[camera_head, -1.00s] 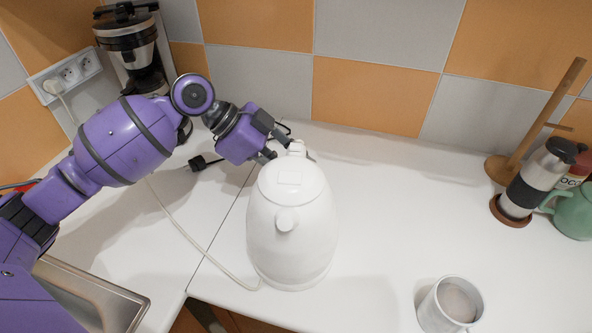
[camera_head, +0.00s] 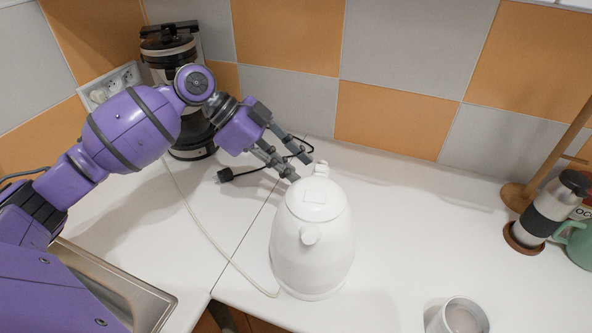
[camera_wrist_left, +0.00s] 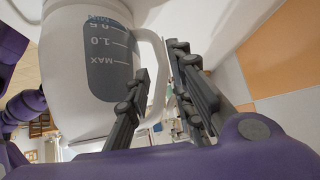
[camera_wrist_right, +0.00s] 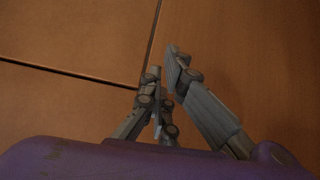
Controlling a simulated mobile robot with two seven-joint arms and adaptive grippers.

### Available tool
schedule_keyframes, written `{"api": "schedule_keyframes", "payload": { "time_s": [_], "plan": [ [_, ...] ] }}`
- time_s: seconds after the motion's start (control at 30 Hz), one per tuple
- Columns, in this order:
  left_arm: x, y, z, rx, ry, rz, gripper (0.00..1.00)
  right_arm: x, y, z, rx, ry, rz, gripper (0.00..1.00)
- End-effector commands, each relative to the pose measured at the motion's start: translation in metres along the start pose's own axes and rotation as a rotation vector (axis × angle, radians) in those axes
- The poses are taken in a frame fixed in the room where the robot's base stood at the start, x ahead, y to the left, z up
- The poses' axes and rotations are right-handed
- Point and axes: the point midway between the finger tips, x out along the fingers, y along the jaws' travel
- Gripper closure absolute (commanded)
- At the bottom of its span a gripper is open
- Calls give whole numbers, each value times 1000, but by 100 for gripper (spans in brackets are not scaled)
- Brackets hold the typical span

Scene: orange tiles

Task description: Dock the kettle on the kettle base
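The white kettle (camera_head: 312,240) stands upright on the counter, spout toward my head camera and handle (camera_head: 322,168) toward the wall. The left wrist view shows its side (camera_wrist_left: 80,70) with a dark level window, and its handle (camera_wrist_left: 157,75). My left gripper (camera_head: 298,165) is open behind the kettle, its fingers near the handle and not closed on it. The kettle base is not distinctly visible; a white cord (camera_head: 235,265) runs to the kettle's foot. Whether the kettle is seated cannot be told. My right gripper (camera_wrist_right: 163,65) shows only in its wrist view, with nothing visible between its fingers.
A coffee maker (camera_head: 178,80) and wall sockets (camera_head: 112,85) are at back left, with a black plug (camera_head: 226,174) on the counter. A mug (camera_head: 460,316) is at front right. A press pot (camera_head: 545,210) and green teapot (camera_head: 580,240) stand far right. A sink (camera_head: 115,285) is front left.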

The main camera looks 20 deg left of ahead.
Motion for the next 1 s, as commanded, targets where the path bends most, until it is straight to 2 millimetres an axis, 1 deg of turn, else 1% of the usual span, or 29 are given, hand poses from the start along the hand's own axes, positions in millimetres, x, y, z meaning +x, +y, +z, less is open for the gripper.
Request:
{"api": "schedule_keyframes", "payload": {
  "time_s": [0.03, 0.1, 0.23, 0.8, 0.87, 0.97, 1.0],
  "plan": [
    [-6, 0, -1, 1, 0, -3, 79, -1, 0, -5, 0, 8, 1, 100],
    [-12, 0, -1, 1, -1, -3, 79, -2, 1, -9, 0, 13, 1, 100],
    [-18, 0, -1, 0, -1, -1, 79, -2, 1, -14, 0, 21, 1, 100],
    [-18, 0, 1, -1, 0, 1, 79, 1, 0, -17, -4, 26, -2, 100],
    [-14, 1, 5, -6, -1, 6, 79, 2, 0, -14, -5, 22, -2, 100],
    [2, 3, 22, -26, -5, 27, 79, 4, 0, 5, -4, -7, -3, 100],
    [12, 5, 32, -38, -7, 39, 79, 6, -1, 17, -3, -24, -3, 100]
  ]
}}
